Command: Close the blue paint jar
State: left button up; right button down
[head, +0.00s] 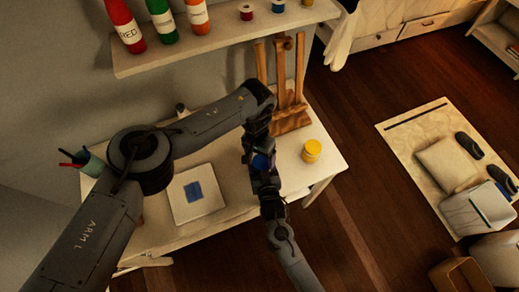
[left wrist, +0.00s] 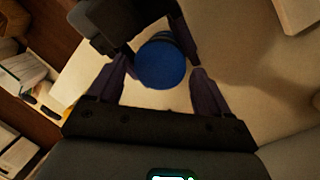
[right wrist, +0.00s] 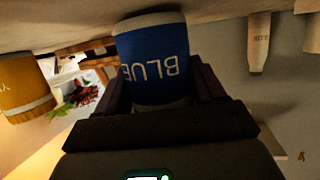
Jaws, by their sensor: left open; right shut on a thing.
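The blue paint jar (head: 263,161) is mostly hidden between my two grippers in the head view. In the right wrist view the jar (right wrist: 152,60), labelled BLUE, appears upside down between the fingers of my right gripper (right wrist: 160,95), which is shut on it. In the left wrist view a round blue face (left wrist: 160,64) shows at the jar's end; I cannot tell whether it is lid or paint. My left gripper (left wrist: 160,88) is open, its fingers on either side of that face with a gap. No separate lid is visible.
A yellow jar (head: 312,150) stands on the white desk (head: 240,222) to the right. A wooden easel (head: 290,110) stands behind. A sheet with a blue square (head: 194,192) and a brush cup (head: 91,165) are at the left. A bottle shelf (head: 190,50) hangs above.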

pick_arm(q)
jog(key=shift+f, duration=0.45)
jog(key=c, duration=1)
jog(key=shift+d+m+y, duration=0.15)
jog(key=shift+m+y, duration=0.15)
jog(key=shift+m, duration=1.3)
jog(key=o, duration=1.1)
jog(key=shift+o, duration=0.5)
jog(key=shift+s, duration=0.1)
